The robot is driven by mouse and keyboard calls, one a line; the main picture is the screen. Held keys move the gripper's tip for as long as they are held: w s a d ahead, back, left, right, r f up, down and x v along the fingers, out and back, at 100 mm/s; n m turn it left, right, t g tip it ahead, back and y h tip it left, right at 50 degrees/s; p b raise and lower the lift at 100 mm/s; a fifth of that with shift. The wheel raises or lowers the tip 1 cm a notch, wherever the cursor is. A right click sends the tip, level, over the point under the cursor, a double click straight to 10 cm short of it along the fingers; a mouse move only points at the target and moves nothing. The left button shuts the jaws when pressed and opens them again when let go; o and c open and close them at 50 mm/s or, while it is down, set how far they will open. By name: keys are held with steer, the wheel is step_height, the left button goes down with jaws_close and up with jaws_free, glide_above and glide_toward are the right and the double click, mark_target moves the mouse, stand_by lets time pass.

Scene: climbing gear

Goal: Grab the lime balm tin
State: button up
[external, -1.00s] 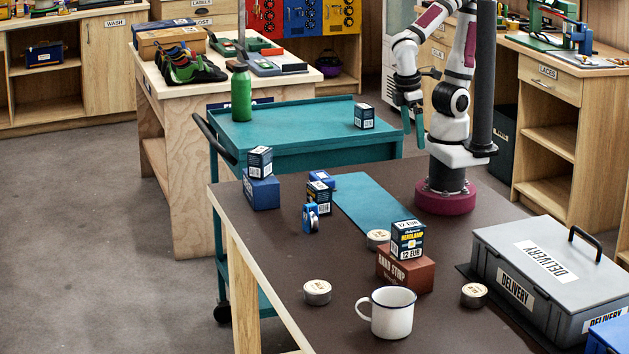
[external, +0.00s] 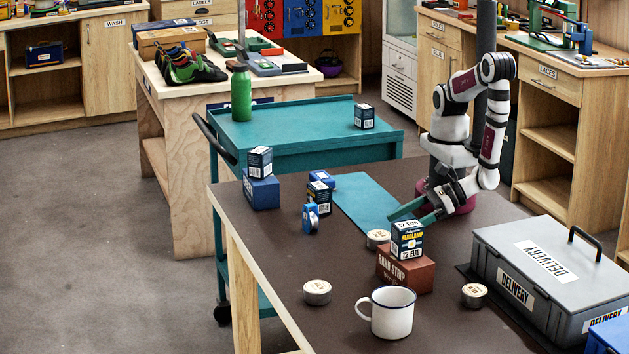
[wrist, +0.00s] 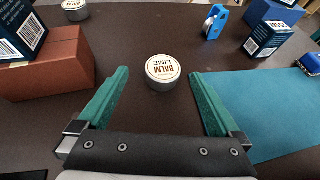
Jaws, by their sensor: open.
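The lime balm tin (wrist: 163,72) is a small round tin with a pale lid reading "BALM LIME". In the wrist view it sits upright on the table, centred at the tips of my gripper (wrist: 159,75), with a gap to each green finger. In the external view the tin (external: 377,238) stands behind the brown hand strip box, partly hidden by it. There my gripper (external: 408,216) is low over the table, beyond the tin, open and empty, with its fingers pointing toward it.
The brown box (external: 406,270) with a headlamp box (external: 406,238) on top stands close beside the tin. A teal mat (external: 365,200) lies on the other side. Two similar tins (external: 317,292) (external: 474,295), a white mug (external: 392,312) and a grey delivery case (external: 550,270) stand farther off.

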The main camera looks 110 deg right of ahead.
mark_target(379, 234)
steer(key=x, duration=0.6)
steer(key=shift+d+f, duration=0.35)
steer(key=shift+f, duration=0.05)
steer(key=shift+r, duration=0.1)
steer(key=c, duration=1.4)
